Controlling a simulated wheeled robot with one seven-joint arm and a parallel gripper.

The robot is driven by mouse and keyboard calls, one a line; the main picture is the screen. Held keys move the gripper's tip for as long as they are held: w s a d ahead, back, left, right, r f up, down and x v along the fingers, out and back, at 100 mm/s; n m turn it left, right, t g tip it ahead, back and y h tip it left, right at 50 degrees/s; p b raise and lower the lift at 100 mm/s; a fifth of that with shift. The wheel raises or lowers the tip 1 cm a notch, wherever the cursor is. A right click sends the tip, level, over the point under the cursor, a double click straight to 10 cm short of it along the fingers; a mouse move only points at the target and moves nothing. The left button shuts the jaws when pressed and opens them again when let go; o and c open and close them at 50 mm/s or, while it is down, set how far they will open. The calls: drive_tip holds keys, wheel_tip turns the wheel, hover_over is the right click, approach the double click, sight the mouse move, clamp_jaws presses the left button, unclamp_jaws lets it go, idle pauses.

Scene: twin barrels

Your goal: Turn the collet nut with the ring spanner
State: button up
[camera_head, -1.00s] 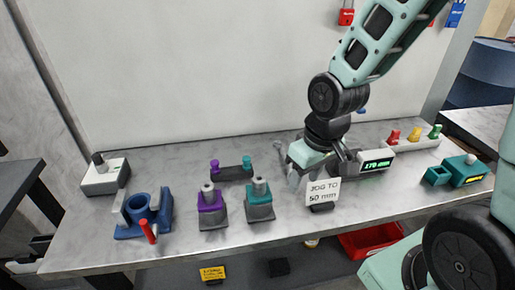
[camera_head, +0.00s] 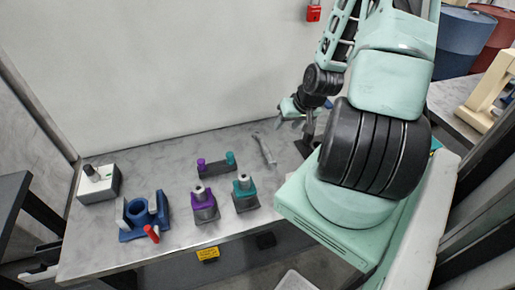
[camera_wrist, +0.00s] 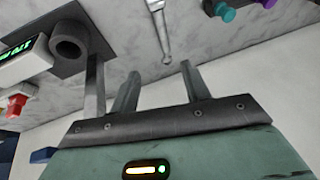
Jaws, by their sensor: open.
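The ring spanner (camera_head: 265,149), slim and grey, lies on the bench right of the teal and purple blocks. In the wrist view the spanner (camera_wrist: 160,32) points toward my gripper, its near end just ahead of the fingertips. My gripper (camera_head: 290,118) is open and empty above the back of the bench; its two fingers also show in the wrist view (camera_wrist: 161,70). I cannot tell for certain which part is the collet nut. Grey cylinders top the purple block (camera_head: 205,208) and the teal block (camera_head: 244,195).
A blue clamp-like fixture (camera_head: 132,233) with a red handle and a grey box (camera_head: 97,184) stand at left. A purple-and-teal-ended bar (camera_head: 216,167) lies behind the blocks. In the wrist view, a display unit (camera_wrist: 25,62) and grey ring (camera_wrist: 72,42) are left. My arm hides the bench's right end.

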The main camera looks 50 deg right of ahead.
drive_tip(key=shift+f+b, duration=1.35)
drive_tip(key=shift+b, duration=1.8)
drive_tip(key=p, duration=0.1)
hover_over(267, 148)
drive_tip(key=s, duration=0.3)
drive_tip(key=f, duration=0.8)
drive_tip(key=shift+w+d+f, duration=0.15)
drive_tip(key=shift+d, duration=0.1)
drive_tip(key=shift+a+p+x, duration=0.2)
drive_tip(key=shift+p+x, duration=0.35)
drive_tip(key=shift+x, duration=0.55)
drive_tip(key=shift+a+p+x, duration=0.15)
drive_tip(key=shift+p+x, duration=0.4)
drive_tip(key=shift+x, duration=0.55)
drive_tip(key=shift+w+f, duration=0.3)
drive_tip(key=shift+f, duration=0.05)
drive_tip(key=shift+f, duration=0.25)
clamp_jaws()
